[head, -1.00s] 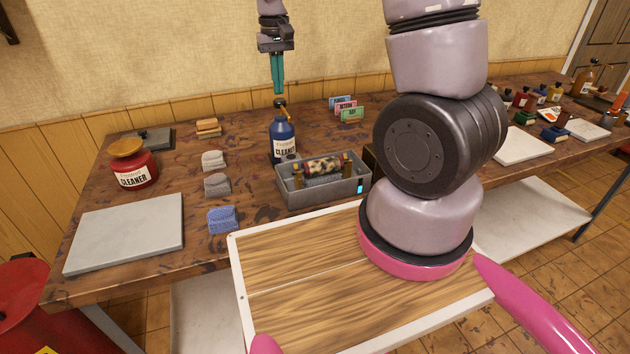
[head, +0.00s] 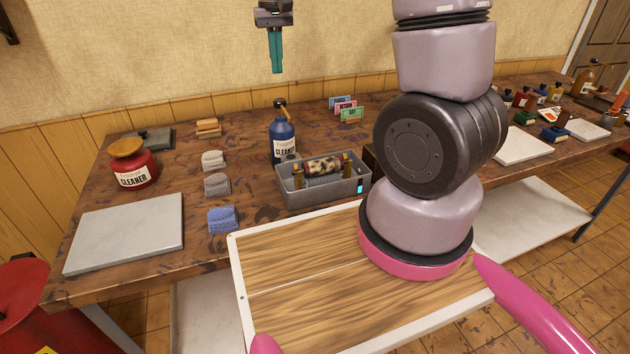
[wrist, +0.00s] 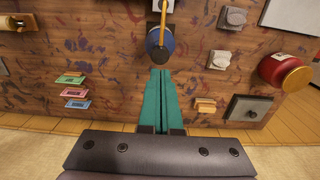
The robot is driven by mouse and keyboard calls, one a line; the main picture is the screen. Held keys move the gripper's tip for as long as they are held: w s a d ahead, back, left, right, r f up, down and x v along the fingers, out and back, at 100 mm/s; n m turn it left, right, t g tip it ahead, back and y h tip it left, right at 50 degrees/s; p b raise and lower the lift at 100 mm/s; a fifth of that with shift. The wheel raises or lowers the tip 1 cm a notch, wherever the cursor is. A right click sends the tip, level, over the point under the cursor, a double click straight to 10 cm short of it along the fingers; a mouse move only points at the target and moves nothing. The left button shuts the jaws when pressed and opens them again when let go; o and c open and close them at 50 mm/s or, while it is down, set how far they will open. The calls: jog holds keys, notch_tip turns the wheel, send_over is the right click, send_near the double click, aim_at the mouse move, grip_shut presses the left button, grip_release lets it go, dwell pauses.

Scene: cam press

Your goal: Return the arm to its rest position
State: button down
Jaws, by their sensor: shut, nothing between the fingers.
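My gripper (head: 276,70) hangs pointing down above the back of the table, with its two teal fingers together and nothing between them. In the wrist view the teal fingers (wrist: 161,98) lie side by side, closed. My gripper is above the blue cleaner bottle (head: 283,137), clear of it. The bottle stands upright on the table and also shows in the wrist view (wrist: 160,44), just beyond the fingertips. The upper links of my arm run out of the top of the head view.
A grey tray (head: 325,196) with a patterned roller (head: 323,166) stands right of centre. A red cleaner jar (head: 132,165), several folded cloths (head: 222,220), a pale slab (head: 125,232) and small upright cards (head: 345,108) are on the table. The air around my gripper is clear.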

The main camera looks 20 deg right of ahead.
jog(key=shift+r, duration=0.35)
jog(key=s+d+r+m+t+y, duration=0.1)
jog(key=s+d+r+m+t, duration=0.1)
jog(key=s+r, duration=0.5)
jog(key=s+d+r+m+t+y, duration=0.1)
jog(key=s+r+t, duration=0.4)
jog(key=s, duration=0.9)
notch_tip(320, 180, up, 3)
jog(key=d+m, duration=0.1)
jog(key=d, duration=0.1)
jog(key=shift+d+r, duration=0.15)
jog(key=shift+d, duration=0.25)
